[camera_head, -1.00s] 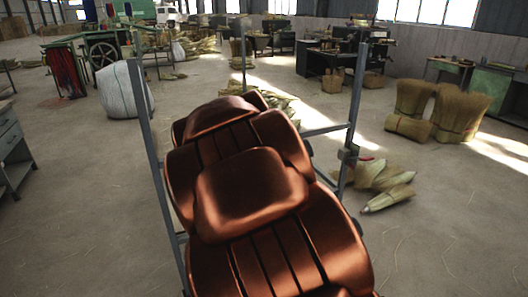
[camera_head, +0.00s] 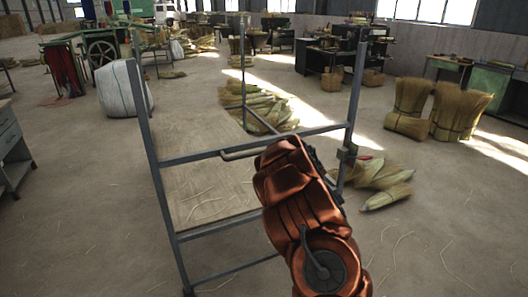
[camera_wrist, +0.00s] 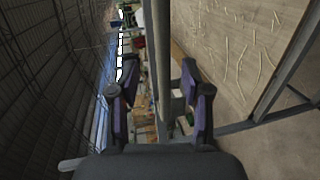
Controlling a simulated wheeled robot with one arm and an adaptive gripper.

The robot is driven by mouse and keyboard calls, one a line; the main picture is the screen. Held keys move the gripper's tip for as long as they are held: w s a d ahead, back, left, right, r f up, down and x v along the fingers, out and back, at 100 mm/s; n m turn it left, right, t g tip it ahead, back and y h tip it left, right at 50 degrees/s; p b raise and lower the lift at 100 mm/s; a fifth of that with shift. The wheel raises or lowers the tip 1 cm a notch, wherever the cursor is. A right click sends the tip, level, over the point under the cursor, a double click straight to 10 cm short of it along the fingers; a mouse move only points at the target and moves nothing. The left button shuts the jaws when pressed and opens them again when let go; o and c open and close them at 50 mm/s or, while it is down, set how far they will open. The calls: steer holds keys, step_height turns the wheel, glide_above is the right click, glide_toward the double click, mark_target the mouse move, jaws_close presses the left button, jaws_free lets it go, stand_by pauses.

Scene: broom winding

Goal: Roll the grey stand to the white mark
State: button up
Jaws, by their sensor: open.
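The grey stand (camera_head: 200,155) is an upright metal frame in front of me in the head view, with tall posts and crossbars. A flat, pale, straw-strewn deck (camera_head: 205,185) shows low inside it. A short bent handle bar (camera_head: 238,154) sits at its near crossbar. My gripper (camera_wrist: 155,88) is open in the wrist view, its purple-sided fingers on either side of a grey bar (camera_wrist: 160,50) of the stand. I cannot tell whether they touch it. In the head view my arm hides the gripper at the crossbar. I cannot make out the white mark.
Straw bundles (camera_head: 385,185) lie on the floor close to the stand's right side. More straw (camera_head: 265,108) lies behind it. A white sack (camera_head: 122,90) stands at left. Upright broom bundles (camera_head: 460,112) stand at right. Floor at front left is clear.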

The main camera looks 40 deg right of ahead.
steer(key=shift+n, duration=0.3)
steer(key=shift+a+p+x, duration=0.2)
steer(key=shift+p+x, duration=1.05)
steer(key=shift+x, duration=2.75)
steer(key=shift+f, duration=0.2)
steer(key=shift+c, duration=0.3)
jaws_close()
